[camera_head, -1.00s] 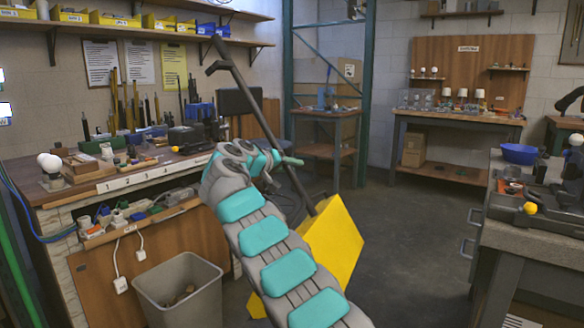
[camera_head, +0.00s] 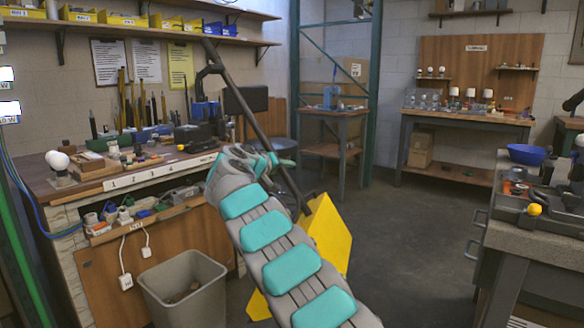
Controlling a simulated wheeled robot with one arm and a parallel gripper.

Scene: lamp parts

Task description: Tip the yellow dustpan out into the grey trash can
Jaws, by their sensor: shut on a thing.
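The yellow dustpan (camera_head: 329,236) hangs at the lower end of a long dark handle (camera_head: 243,98), to the right of my arm. The handle leans up and to the left. My gripper (camera_head: 268,165) is at the end of my grey and teal arm and is shut on the handle partway along it. My arm covers part of the dustpan, so I cannot tell what lies in it. The grey trash can (camera_head: 210,308) stands on the floor at the lower left, apart from the dustpan, with some brownish pieces inside.
A cluttered workbench (camera_head: 150,178) stands behind the trash can at the left. A grey-topped bench (camera_head: 530,237) with tools and a blue bowl (camera_head: 527,154) is at the right. The floor (camera_head: 410,235) between them is clear.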

